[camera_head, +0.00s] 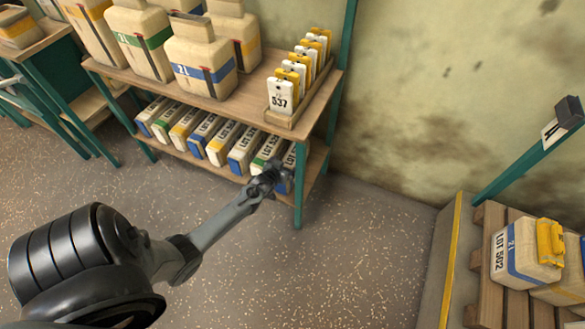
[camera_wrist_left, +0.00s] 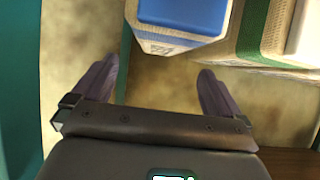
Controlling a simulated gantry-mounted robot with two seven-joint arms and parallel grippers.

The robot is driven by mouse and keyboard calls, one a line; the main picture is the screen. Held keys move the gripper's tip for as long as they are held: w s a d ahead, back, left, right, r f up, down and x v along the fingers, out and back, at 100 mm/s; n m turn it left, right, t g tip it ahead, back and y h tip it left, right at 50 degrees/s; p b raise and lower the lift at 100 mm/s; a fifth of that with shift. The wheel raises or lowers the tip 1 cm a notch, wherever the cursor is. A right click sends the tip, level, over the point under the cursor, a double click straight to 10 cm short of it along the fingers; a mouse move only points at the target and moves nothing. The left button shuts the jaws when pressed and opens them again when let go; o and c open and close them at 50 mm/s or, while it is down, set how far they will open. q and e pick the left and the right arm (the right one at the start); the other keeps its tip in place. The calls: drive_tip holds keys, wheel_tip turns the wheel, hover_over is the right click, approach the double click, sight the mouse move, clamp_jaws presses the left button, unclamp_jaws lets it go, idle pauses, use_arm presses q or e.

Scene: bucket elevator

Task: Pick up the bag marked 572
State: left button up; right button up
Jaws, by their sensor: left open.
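A row of upright bags (camera_head: 216,148) with blue, yellow or green bands stands on the lower shelf. My right gripper is out of view.
The rack's front right post (camera_head: 301,180) is close to my left gripper. Larger bags (camera_head: 200,62) and a tray of tags (camera_head: 281,96), the front one reading 537, occupy the upper shelf. A bag labelled LOT 502 (camera_head: 522,252) sits on a pallet at right. The floor between is clear.

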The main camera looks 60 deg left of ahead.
sight(293, 156)
use_arm(q)
drive_tip(key=shift+w+a+f, duration=0.25)
drive_tip(key=shift+f, duration=0.15)
drive_tip(key=b+x, duration=0.4)
drive_tip(key=shift+s+f, duration=0.1)
drive_tip(key=shift+s, duration=0.05)
drive_tip(key=shift+w+a+f+b, duration=0.2)
drive_tip(key=shift+w+a+b, duration=0.15)
drive_tip(key=shift+w+b, duration=0.25)
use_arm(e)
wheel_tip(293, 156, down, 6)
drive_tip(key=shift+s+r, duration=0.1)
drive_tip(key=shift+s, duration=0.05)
use_arm(q)
clamp_jaws()
drive_tip(key=shift+w+a+r, duration=0.1)
drive_tip(key=shift+w+r, duration=0.05)
drive_tip(key=shift+r, duration=0.2)
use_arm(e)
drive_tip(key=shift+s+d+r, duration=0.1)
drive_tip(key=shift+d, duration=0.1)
